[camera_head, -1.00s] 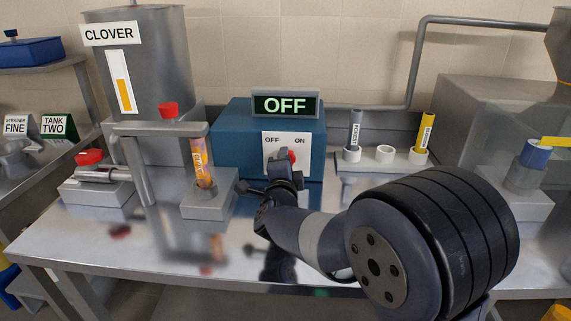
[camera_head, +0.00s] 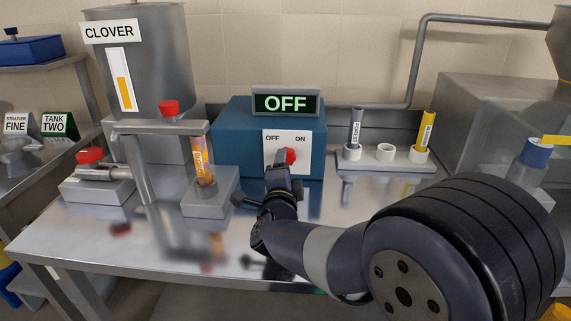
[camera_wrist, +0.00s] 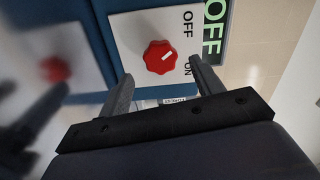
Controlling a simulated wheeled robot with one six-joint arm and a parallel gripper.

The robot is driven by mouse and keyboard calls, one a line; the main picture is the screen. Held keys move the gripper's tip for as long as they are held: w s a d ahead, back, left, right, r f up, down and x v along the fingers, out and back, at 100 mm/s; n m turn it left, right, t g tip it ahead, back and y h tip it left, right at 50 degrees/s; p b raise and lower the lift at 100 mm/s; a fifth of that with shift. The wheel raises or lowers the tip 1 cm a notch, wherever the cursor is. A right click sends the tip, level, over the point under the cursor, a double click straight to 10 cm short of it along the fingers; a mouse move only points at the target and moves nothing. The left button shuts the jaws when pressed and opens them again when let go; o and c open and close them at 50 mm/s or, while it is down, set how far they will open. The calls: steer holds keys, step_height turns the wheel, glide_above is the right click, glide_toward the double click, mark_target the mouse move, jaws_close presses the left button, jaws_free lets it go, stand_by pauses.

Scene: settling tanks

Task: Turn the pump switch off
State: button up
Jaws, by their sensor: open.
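The pump switch is a red knob (camera_head: 290,156) on a white plate (camera_head: 272,148) marked OFF at left and ON at right, on the front of a blue box (camera_head: 235,150). The display (camera_head: 286,103) on top of the box reads OFF. In the wrist view the red knob (camera_wrist: 160,57) shows whole, its white mark leaning toward the OFF side. My gripper (camera_head: 281,174) is just in front of and below the knob, apart from it. In the wrist view the fingers of my gripper (camera_wrist: 160,75) are spread and empty.
A tank labelled CLOVER (camera_head: 160,60) and a stand with an orange tube (camera_head: 202,162) are left of the box. A white rack (camera_head: 385,158) with a grey and a yellow tube is to the right. The steel bench top (camera_head: 110,235) is clear at front left.

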steer(key=s, duration=0.7)
steer(key=shift+a, duration=0.1)
steer(key=shift+w, duration=0.15)
steer(key=w, duration=1)
steer(key=shift+w+d, duration=0.2)
steer(key=shift+w, duration=0.2)
steer(key=shift+s, duration=0.1)
